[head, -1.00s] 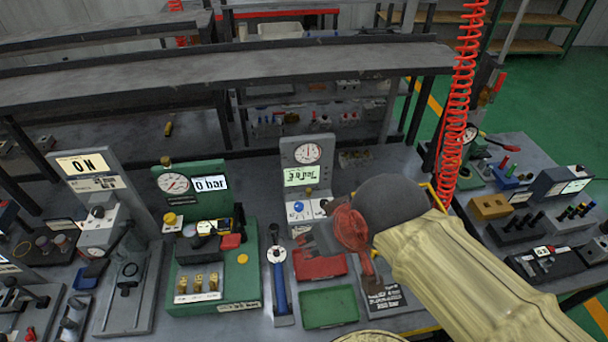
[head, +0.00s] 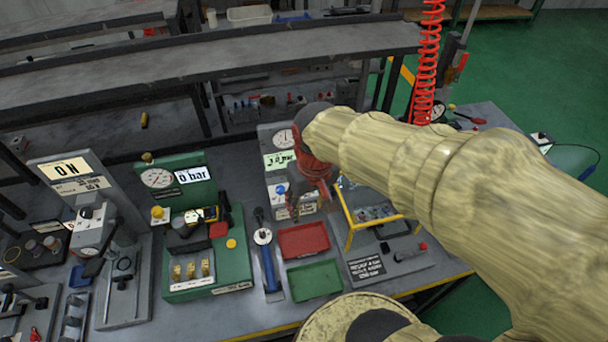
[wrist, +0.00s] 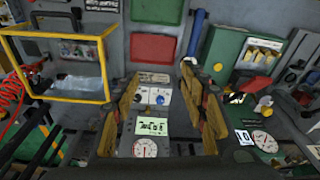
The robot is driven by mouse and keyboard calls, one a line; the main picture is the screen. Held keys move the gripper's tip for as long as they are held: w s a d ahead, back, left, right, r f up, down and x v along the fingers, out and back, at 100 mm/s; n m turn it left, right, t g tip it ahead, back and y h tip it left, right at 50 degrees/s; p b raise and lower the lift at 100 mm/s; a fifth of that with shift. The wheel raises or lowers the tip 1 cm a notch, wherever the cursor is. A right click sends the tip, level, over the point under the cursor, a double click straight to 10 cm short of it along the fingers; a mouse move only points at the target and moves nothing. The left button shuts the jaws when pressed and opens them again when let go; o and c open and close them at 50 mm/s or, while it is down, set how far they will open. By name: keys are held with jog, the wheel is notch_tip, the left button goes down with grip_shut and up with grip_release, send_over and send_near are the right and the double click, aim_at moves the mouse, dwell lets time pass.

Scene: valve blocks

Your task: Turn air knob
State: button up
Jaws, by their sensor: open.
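A grey panel (head: 272,143) with a round gauge and a green digital display stands at the back of the bench, its display partly covered by my arm. A blue knob (head: 281,189) sits low on its front; it also shows in the wrist view (wrist: 160,100). I cannot read which knob is labelled air. My gripper (head: 300,205) is at the panel's right front, close to the blue knob. In the wrist view my gripper (wrist: 161,78) is open and empty, and the knob shows between its two fingers. I cannot tell the exact gap to the knob.
A red tray (head: 303,240) and a green tray (head: 314,280) lie in front of the panel. A yellow frame (head: 350,235) stands to its right. The green gauge station (head: 205,250) and a blue-handled tool (head: 268,265) are to its left.

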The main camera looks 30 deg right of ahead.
jog(key=shift+m+g, duration=0.3)
jog(key=shift+g, duration=0.6)
jog(key=w+d+f+p, duration=0.2)
jog(key=w+d+f, duration=0.2)
jog(key=w, duration=0.3)
jog(key=w+d+f+p, duration=0.2)
jog(key=w+d+f, duration=0.2)
jog(key=w+f, duration=0.3)
jog(key=w+d+f+p, duration=0.2)
jog(key=w+d+f, duration=0.2)
jog(key=w, duration=0.4)
jog(key=shift+w+d+f+p, duration=0.1)
jog(key=shift+w+f+p, duration=0.1)
jog(key=shift+f, duration=0.2)
jog(key=shift+w+d+f+p, duration=0.1)
jog(key=shift+w+f+p, duration=0.1)
jog(key=shift+f, duration=4.05)
jog(key=shift+c, duration=0.7)
grip_shut()
